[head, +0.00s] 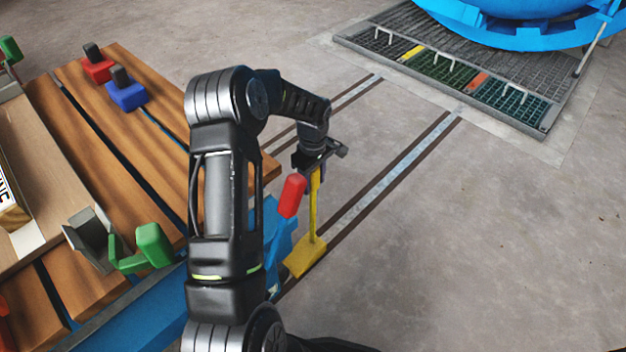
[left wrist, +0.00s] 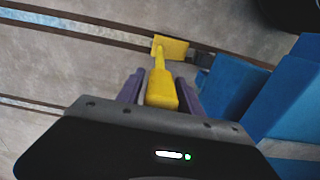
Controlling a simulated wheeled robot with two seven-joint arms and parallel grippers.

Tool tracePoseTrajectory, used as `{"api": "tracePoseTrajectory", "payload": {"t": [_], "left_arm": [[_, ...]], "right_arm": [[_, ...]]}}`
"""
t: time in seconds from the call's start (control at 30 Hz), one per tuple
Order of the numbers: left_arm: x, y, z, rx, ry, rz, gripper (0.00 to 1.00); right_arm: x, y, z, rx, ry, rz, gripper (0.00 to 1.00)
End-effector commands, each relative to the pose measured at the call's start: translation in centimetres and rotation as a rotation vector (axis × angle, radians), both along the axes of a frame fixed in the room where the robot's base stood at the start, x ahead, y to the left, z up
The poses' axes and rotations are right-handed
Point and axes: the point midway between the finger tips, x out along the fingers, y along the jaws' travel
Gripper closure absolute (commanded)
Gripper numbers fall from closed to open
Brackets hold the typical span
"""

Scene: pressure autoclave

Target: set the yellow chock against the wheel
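The yellow chock (head: 305,257) has a wedge foot and a tall upright handle. My left gripper (head: 316,166) is above it, with its fingers closed around the top of the handle. In the left wrist view, the handle (left wrist: 161,92) sits between the fingers of the gripper (left wrist: 160,82), and the foot (left wrist: 170,46) is at the rail beside the blue cart frame. A small dark part (left wrist: 200,58), possibly the wheel, is just right of the foot; I cannot tell whether they touch. The wheel is not clearly visible in the head view. My right gripper is not in view.
A wood-topped blue cart (head: 140,310) stands at left, with a red-ended lever (head: 292,195) and a green-handled latch (head: 150,246). Floor rails (head: 400,165) run toward a grating (head: 470,80) below a blue vessel (head: 530,22). The floor at right is clear.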

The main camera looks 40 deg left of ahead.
Motion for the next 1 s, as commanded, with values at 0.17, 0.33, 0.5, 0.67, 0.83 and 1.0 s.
{"api": "tracePoseTrajectory", "payload": {"t": [0.17, 0.33, 0.5, 0.67, 0.83, 1.0], "left_arm": [[0.0, 0.0, 0.0, 0.0, 0.0, 0.0, 0.47], [0.0, 0.0, 0.1, 0.0, 0.0, 0.0, 0.47], [0.1, 0.0, 1.0, 0.001, -0.001, 0.0, 0.47], [0.1, 0.0, 3.5, 0.002, -0.002, 0.0, 0.47], [0.1, 0.0, 7.1, 0.002, -0.003, -0.001, 0.47], [0.0, 0.0, 10.3, 0.002, -0.002, 0.0, 0.47]], "right_arm": [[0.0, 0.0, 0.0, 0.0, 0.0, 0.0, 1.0], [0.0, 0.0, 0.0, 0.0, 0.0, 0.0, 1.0], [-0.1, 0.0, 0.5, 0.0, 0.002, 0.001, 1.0], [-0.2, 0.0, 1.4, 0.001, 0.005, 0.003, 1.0], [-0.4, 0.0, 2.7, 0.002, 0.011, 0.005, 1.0], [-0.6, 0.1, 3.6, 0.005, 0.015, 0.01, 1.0]]}}
